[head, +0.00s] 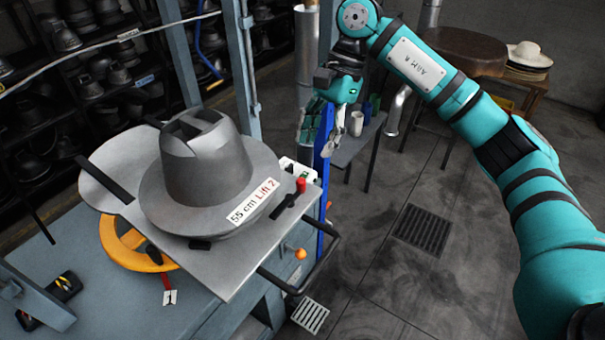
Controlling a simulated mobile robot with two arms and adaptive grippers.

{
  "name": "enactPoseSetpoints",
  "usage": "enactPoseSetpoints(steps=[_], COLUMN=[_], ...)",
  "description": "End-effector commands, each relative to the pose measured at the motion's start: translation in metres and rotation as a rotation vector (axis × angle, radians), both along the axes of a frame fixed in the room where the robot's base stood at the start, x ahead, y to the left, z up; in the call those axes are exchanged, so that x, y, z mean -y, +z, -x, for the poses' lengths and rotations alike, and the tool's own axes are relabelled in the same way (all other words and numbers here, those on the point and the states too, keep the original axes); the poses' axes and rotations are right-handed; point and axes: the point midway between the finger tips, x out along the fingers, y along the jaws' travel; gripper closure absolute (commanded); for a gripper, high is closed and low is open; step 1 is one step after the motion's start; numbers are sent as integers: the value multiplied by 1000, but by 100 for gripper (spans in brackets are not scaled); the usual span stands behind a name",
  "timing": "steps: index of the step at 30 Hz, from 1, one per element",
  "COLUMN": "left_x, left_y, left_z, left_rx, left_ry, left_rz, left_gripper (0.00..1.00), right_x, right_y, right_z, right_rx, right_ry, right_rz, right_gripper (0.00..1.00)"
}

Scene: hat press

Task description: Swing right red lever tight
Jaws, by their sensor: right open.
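The right red lever is a black bar with an upright red knob (301,185), lying at the right edge of the grey metal plate (235,272). A grey hat mould (205,165) labelled "55 cm Lift 2" sits on this plate, left of the lever. My right gripper (318,135) hangs fingers down behind and above the red knob in the picture, apart from it. Its fingers are open, and I see nothing between them. My left gripper is out of view.
An orange ring wheel (125,245) and a red tag-like handle (167,281) are under the plate's left side. An orange ball knob (300,254) and black bar handle are below right. A blue post (322,185) stands close to my right gripper. The floor at right is clear.

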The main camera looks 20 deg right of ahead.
Motion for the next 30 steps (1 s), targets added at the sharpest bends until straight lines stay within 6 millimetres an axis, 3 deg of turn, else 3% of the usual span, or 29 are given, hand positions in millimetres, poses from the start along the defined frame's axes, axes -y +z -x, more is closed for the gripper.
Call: enactPoseSetpoints(steps=[3, 9, 12, 18, 22, 27, 30], left_x=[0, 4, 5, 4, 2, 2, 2], left_y=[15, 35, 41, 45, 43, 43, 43], left_z=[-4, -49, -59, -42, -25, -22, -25], left_rx=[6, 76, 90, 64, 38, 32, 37], left_ry=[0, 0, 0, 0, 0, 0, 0], left_rz=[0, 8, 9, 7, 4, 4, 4], left_gripper=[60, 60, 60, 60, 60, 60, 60], right_x=[-9, -24, -29, -34, -35, -35, -35], right_y=[-22, -59, -74, -91, -94, -94, -94], right_z=[5, 11, 13, 15, 15, 15, 15], right_rx=[-7, -6, -5, -2, -1, -1, -1], right_ry=[1, 0, -2, -1, -2, -2, -2], right_rz=[1, -1, -1, -1, -1, -1, -1], right_gripper=[57, 57, 57, 57, 57, 57, 69])
